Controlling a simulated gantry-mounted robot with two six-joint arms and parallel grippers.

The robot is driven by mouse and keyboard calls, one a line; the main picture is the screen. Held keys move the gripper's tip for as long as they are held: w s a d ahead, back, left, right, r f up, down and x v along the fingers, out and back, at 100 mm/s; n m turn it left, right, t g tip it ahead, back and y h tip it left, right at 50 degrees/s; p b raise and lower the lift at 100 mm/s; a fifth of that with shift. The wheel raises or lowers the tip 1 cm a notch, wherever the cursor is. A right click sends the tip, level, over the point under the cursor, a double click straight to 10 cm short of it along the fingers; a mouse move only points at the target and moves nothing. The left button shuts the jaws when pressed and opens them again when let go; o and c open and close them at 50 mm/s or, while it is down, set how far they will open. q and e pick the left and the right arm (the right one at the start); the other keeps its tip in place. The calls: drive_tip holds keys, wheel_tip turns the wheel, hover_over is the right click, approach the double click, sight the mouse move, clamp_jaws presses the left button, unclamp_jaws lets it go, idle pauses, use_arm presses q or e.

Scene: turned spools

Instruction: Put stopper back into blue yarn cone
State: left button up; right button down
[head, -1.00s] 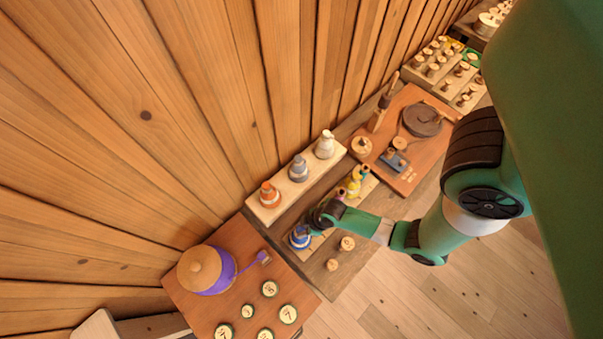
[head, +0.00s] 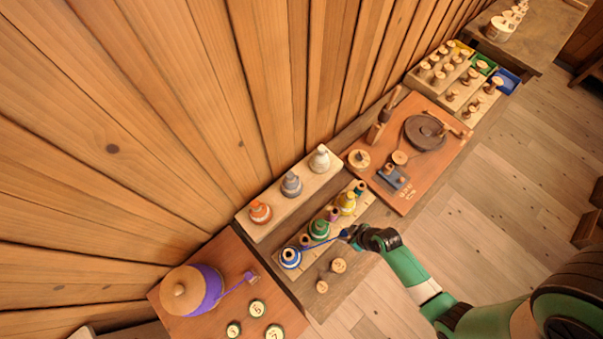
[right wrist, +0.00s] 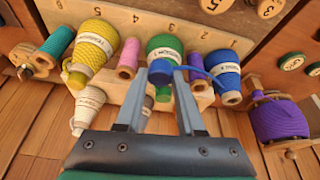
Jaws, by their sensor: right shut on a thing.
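The blue yarn cone (head: 290,258) stands at the near left end of a light wooden rack in the head view. It also shows in the right wrist view (right wrist: 222,68), right of my fingers, with a dark opening in its narrow end. My right gripper (head: 350,235) is shut on the small blue stopper (right wrist: 160,72), which sits between the fingertips in the right wrist view. A blue strand runs from the stopper to the cone. The stopper is apart from the cone, to its right in the head view. My left gripper is not in view.
A second rack (head: 325,181) behind holds orange, grey and white cones. Two wooden pegs (head: 338,266) stand nearer. A purple spool (right wrist: 278,119) is at the right.

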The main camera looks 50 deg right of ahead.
drive_tip(key=shift+w+a, duration=0.1)
drive_tip(key=shift+a, duration=0.05)
idle(0.4)
drive_tip(key=w+a, duration=0.5)
drive_tip(key=a, duration=0.3)
drive_tip(key=w+a+b, duration=0.1)
drive_tip(key=w+a, duration=0.4)
drive_tip(key=a, duration=0.4)
drive_tip(key=shift+w, duration=0.15)
idle(2.6)
drive_tip(key=shift+f, duration=0.15)
drive_tip(key=shift+f+b, duration=1.05)
drive_tip(key=shift+b, duration=0.1)
drive_tip(key=shift+c, duration=0.2)
unclamp_jaws()
drive_tip(key=shift+r, duration=0.1)
